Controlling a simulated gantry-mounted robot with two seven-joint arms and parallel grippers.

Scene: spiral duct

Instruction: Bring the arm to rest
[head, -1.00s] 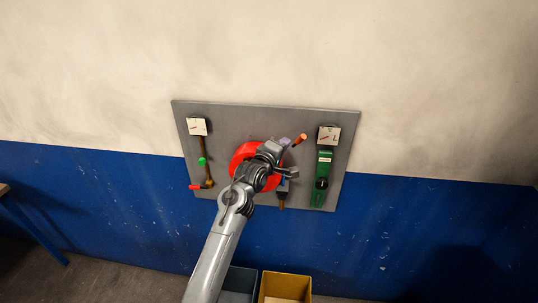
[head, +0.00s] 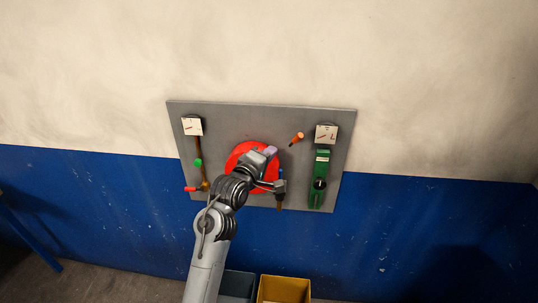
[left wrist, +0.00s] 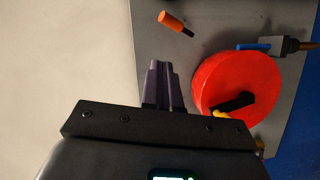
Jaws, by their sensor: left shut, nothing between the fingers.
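My left arm comes up from the bottom of the head view, and its gripper (head: 268,151) is in front of the grey panel (head: 225,120), over the upper part of a red disc (head: 237,158). In the left wrist view the gripper's dark fingers (left wrist: 160,85) are together with nothing between them. They show beside the red disc (left wrist: 240,80) in that view, apart from it. The arm hides part of the disc in the head view. My right gripper is not in view.
The panel carries a gauge with a brown pipe and green knob (head: 198,162) at left, an orange-handled part (head: 297,138), a blue-handled valve (head: 280,186) and a green device (head: 320,180) at right. A yellow bin (head: 284,290) and a grey bin (head: 238,285) stand below.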

